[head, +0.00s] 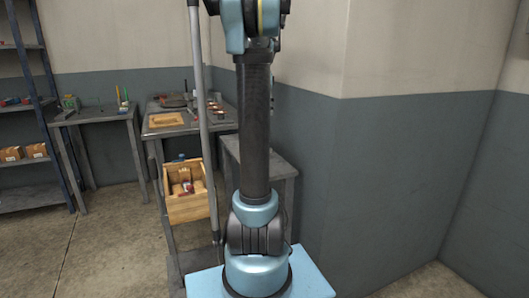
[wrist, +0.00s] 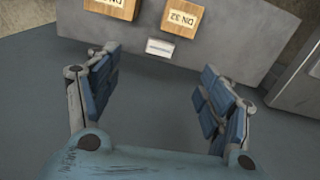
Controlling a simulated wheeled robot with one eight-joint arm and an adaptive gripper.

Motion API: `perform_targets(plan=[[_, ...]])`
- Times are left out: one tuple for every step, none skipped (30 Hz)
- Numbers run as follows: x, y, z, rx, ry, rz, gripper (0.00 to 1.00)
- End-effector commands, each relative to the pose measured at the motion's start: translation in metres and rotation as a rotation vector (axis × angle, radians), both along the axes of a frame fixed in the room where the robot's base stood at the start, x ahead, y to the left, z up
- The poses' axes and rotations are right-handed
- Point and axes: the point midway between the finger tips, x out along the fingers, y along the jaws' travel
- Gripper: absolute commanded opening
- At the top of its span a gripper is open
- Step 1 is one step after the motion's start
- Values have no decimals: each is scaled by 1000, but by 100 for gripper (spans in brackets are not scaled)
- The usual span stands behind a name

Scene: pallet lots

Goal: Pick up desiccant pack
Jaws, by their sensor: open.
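A small whitish pack with a dark printed label, which looks like the desiccant pack (wrist: 160,48), lies on a grey surface (wrist: 225,50) near the top centre of the wrist view. It lies just below a tan box marked DN 32. My gripper (wrist: 159,62) is open, with its blue-padded fingers spread on either side of the picture. The pack shows between and beyond the fingertips, and nothing is held. I cannot make out the pack or my gripper in the head view, where my arm fills the middle.
Two tan boxes (wrist: 182,19) (wrist: 113,7) stand close behind the pack. A grey structure (wrist: 298,85) is at the right. In the head view, a wooden crate (head: 187,211) holds small items, a cluttered table (head: 153,133) stands behind, and a wall corner is at right.

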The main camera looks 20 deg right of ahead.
Motion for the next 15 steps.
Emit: perform_targets(plan=[[5, -5, 1, 1, 2, -19, 73], [6, -7, 1, 1, 3, -28, 73], [8, -8, 1, 2, 4, -37, 73], [8, -9, 0, 2, 4, -43, 73], [9, -10, -2, 2, 5, -46, 73], [9, -11, -6, 2, 5, -49, 73], [10, -11, -9, 3, 5, -49, 73], [10, -11, -13, 3, 5, -49, 73], [9, -11, -20, 2, 5, -49, 73], [9, -10, -25, 2, 5, -49, 73], [9, -10, -30, 2, 5, -48, 73], [9, -10, -37, 2, 5, -48, 73], [9, -10, -42, 2, 5, -48, 73], [9, -10, -48, 2, 5, -48, 73], [9, -10, -54, 2, 5, -47, 73]])
